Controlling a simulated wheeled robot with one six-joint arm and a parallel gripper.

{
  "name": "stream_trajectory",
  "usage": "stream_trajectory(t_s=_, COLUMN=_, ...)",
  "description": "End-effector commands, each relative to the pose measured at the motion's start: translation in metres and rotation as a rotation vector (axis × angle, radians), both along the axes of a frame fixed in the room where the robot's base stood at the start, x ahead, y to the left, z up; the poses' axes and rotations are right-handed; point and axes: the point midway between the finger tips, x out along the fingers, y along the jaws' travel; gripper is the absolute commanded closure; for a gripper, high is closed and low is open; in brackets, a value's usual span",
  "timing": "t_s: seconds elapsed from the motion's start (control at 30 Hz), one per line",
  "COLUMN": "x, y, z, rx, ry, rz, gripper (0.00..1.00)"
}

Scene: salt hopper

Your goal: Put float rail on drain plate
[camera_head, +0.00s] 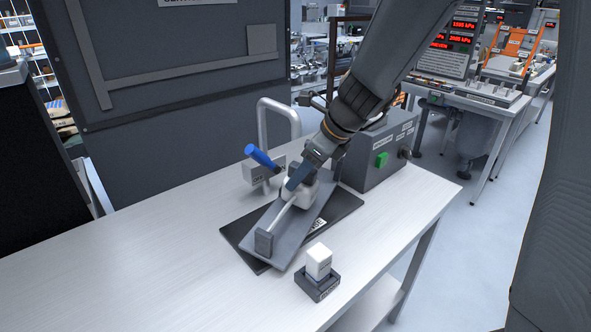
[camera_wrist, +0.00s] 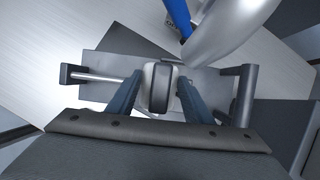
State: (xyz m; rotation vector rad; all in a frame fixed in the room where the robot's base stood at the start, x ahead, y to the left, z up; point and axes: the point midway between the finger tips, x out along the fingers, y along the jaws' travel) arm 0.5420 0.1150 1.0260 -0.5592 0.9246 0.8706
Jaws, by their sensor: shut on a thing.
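The float rail is a long grey plate (camera_head: 285,238) with dark end posts, a thin rod and a white float block on the rod. In the wrist view its left post (camera_wrist: 72,74) and right post (camera_wrist: 245,92) show. My gripper (camera_head: 301,185) is shut on the white float block (camera_wrist: 150,82), with one finger on each side. The drain plate (camera_head: 346,206) is a flat dark plate on the bench under the rail. I cannot tell whether the rail touches the plate.
A valve with a blue lever (camera_head: 261,157) and a bent silver pipe (camera_head: 279,106) stand just behind. A grey box with a green button (camera_head: 382,160) is at the right. A white block (camera_head: 318,260) sits in a dark holder (camera_head: 318,286) in front. The bench's left is clear.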

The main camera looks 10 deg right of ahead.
Motion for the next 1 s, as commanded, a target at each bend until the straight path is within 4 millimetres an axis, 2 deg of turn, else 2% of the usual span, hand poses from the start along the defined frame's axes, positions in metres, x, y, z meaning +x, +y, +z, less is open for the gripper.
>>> stream_trajectory(t_s=0.03, x=0.0, y=0.001, z=0.006, rx=-0.007, ry=0.01, rz=0.0, gripper=1.0)
stream_trajectory(t_s=0.7, x=0.007, y=0.005, z=0.006, rx=-0.085, ry=0.121, rz=-0.01, gripper=1.0)
stream_trajectory(t_s=1.0, x=0.009, y=0.005, z=-0.021, rx=-0.084, ry=0.119, rz=-0.011, gripper=1.0)
